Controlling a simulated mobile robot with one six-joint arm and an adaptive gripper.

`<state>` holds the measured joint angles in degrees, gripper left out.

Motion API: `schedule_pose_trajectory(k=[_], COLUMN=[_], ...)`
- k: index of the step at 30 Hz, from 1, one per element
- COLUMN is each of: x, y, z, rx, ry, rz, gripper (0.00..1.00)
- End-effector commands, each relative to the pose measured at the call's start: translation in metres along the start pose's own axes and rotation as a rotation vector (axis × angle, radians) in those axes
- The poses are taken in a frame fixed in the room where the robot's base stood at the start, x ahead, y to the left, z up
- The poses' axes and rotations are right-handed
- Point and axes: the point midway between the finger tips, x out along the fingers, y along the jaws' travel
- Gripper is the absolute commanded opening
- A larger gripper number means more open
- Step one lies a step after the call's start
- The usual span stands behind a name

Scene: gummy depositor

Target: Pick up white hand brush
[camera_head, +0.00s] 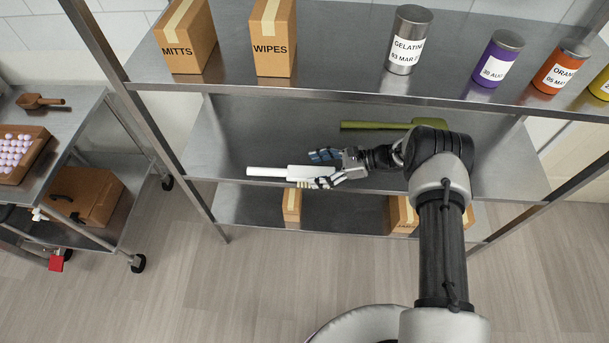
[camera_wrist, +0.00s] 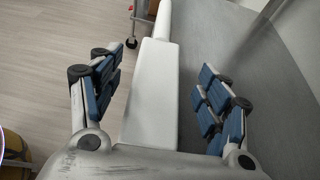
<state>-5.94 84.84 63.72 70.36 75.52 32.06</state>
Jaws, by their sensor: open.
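The white hand brush (camera_head: 268,172) lies on the middle shelf (camera_head: 228,150) near its front edge, its handle pointing left and pale bristles showing at its front side. My gripper (camera_head: 322,169) is at the brush's right end, with one finger on the far side and one on the near side. In the wrist view the brush (camera_wrist: 152,90) runs up between the two open fingers of my gripper (camera_wrist: 158,92). A gap shows on both sides, and neither pad seems to touch it. The brush's near end is hidden by my gripper's base.
A green long-handled tool (camera_head: 375,125) lies behind on the same shelf. The upper shelf holds the MITTS box (camera_head: 186,38), the WIPES box (camera_head: 273,38), the gelatin can (camera_head: 408,38) and coloured cans. Boxes (camera_head: 292,204) stand below. A cart (camera_head: 75,125) is at left.

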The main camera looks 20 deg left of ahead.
Motion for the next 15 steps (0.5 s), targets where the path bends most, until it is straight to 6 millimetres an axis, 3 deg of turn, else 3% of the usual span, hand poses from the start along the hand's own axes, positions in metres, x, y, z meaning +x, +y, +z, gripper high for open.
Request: schedule_pose_trajectory(k=[8,15], x=[0.041,0.045], y=[0.002,0.002], z=[-0.005,-0.003], rx=[0.000,0.001], ry=[0.000,0.000], rz=[0.003,0.000], gripper=[0.70,0.70])
